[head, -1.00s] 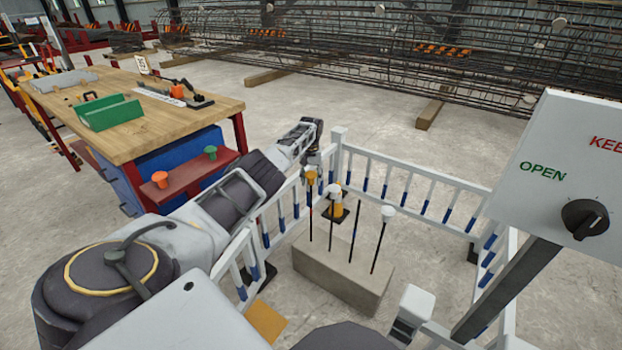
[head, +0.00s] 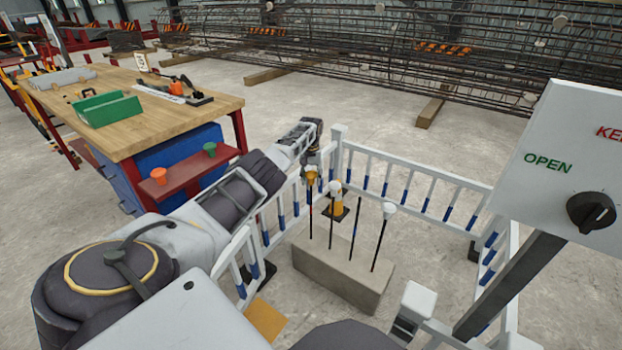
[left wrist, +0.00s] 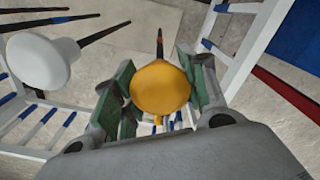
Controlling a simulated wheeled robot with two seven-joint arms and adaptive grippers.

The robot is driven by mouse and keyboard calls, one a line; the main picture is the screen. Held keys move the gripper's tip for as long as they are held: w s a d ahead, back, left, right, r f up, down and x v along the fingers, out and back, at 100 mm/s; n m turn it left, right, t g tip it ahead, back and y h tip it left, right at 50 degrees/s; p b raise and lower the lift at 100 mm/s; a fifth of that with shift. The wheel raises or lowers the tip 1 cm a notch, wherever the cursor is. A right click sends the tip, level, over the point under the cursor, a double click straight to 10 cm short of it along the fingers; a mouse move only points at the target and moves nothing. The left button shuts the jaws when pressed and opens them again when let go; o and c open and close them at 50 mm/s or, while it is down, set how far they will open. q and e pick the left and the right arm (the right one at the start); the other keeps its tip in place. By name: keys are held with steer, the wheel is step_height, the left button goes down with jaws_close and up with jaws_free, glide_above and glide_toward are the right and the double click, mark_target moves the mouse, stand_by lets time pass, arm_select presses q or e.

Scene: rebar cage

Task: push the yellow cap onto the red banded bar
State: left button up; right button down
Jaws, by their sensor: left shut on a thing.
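The bar stands in a concrete block (head: 340,275). In the left wrist view the yellow cap (left wrist: 160,88) sits between the green finger pads of my left gripper (left wrist: 160,95), which is shut on it. A dark bar (left wrist: 159,42) shows just beyond the cap, in line with it. The cap hides the bar's tip, so I cannot tell how far the cap is on. My right gripper is not in view.
A white cap (left wrist: 42,60) is close to the gripper's left. A white-and-blue railing (head: 415,175) surrounds the block. A control box (head: 570,150) stands at right, a workbench (head: 140,110) at left.

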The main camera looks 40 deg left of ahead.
mark_target(311, 172)
arm_select(q)
steer(key=shift+f, duration=0.3)
steer(key=o, duration=0.8)
steer(key=shift+o, duration=0.2)
steer(key=shift+r, duration=0.1)
steer(key=shift+r, duration=5.9)
